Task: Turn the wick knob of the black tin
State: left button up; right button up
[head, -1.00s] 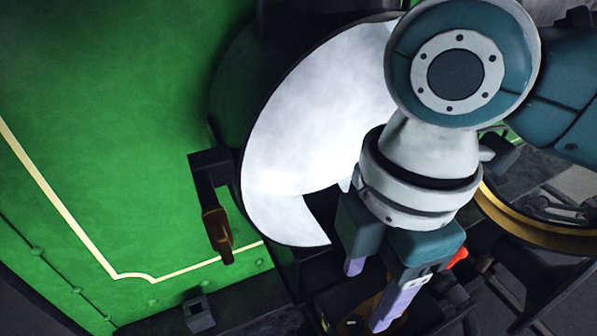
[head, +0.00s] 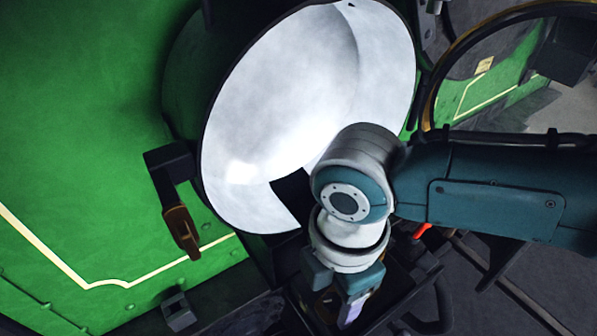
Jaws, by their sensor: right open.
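My right gripper (head: 339,304) is open and points down at the bottom of the head view, below the big lamp bowl. One pale lilac finger shows; the other is mostly hidden by the gripper body. Under and around the fingers is a dark, box-like space, with a small brass-coloured patch (head: 326,306) beside the fingers. I cannot make out the black tin or its wick knob for certain; the gripper and shadow cover much of this area. My left gripper is not in view.
A large lamp bowl (head: 285,95) with a white inside and a cut-out at its lower edge stands above the gripper. A brown handle (head: 181,232) on a black bracket sticks out from the green panel (head: 80,130). A brass-rimmed round opening (head: 432,100) is at upper right. A small red part (head: 422,230) lies right of my wrist.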

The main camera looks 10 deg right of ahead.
jog(key=shift+c, duration=0.2)
grip_shut()
dwell(0.6)
